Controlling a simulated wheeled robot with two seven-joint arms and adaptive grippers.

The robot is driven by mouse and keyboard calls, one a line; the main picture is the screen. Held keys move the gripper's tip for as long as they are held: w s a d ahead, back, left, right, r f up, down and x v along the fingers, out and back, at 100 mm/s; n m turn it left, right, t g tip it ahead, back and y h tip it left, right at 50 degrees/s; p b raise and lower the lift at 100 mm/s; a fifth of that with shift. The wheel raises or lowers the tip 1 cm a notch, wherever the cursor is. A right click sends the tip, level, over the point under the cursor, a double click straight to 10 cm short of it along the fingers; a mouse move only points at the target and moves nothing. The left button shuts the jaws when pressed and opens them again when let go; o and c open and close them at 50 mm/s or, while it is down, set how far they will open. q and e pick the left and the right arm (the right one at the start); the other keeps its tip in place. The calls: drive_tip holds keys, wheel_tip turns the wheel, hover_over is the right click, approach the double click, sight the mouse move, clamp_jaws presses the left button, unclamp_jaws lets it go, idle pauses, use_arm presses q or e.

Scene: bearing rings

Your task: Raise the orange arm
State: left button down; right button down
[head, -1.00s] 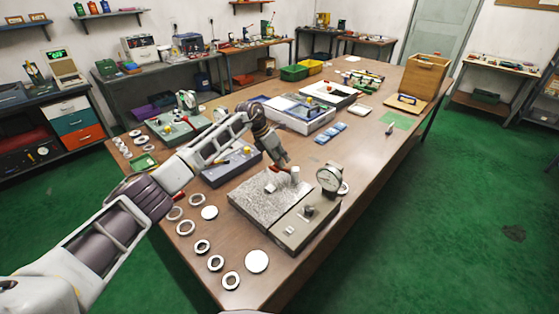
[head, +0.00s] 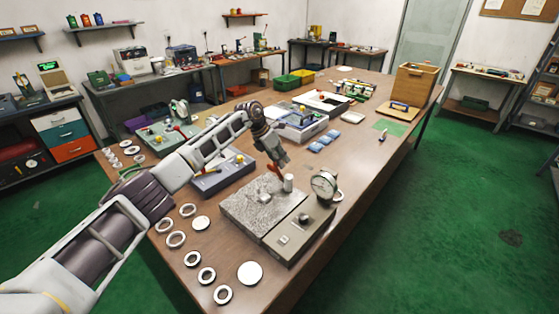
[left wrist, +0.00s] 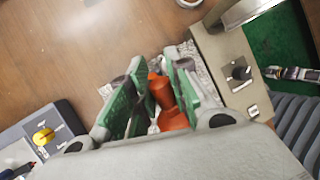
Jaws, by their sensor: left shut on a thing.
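The orange arm (head: 277,172) shows just below my left gripper (head: 275,162), above a speckled grey plate (head: 240,205). In the left wrist view the orange arm (left wrist: 161,92) stands between the green-padded fingers of my left gripper (left wrist: 158,85), which is shut on it. The fingers hide part of it, and its lower joint is hard to make out. A grey post (head: 288,184) stands on the plate beside it. A round dial gauge (head: 324,185) stands at the plate's right. My right gripper is not in view.
Several bearing rings (head: 176,239) and a white disc (head: 250,273) lie on the table (head: 190,260) at the left and front. A blue-grey box with a yellow knob (head: 215,178) sits left of the plate. Blue blocks (head: 323,141) lie beyond it.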

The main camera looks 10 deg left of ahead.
use_arm(q)
drive_tip(key=shift+s+d+f, duration=0.1)
drive_tip(key=shift+d+f, duration=0.05)
drive_tip(key=shift+f, duration=0.15)
drive_tip(key=c, duration=1.7)
unclamp_jaws()
drive_tip(key=shift+o, duration=1.4)
drive_tip(key=shift+d, duration=0.1)
drive_tip(key=shift+o, duration=0.4)
drive_tip(key=shift+w, duration=0.3)
drive_tip(key=shift+s+a+r, duration=0.15)
drive_tip(key=shift+a+r, duration=0.05)
drive_tip(key=shift+a, duration=0.05)
drive_tip(key=shift+a+r, duration=0.15)
drive_tip(key=shift+r, duration=0.15)
drive_tip(key=v, duration=1.1)
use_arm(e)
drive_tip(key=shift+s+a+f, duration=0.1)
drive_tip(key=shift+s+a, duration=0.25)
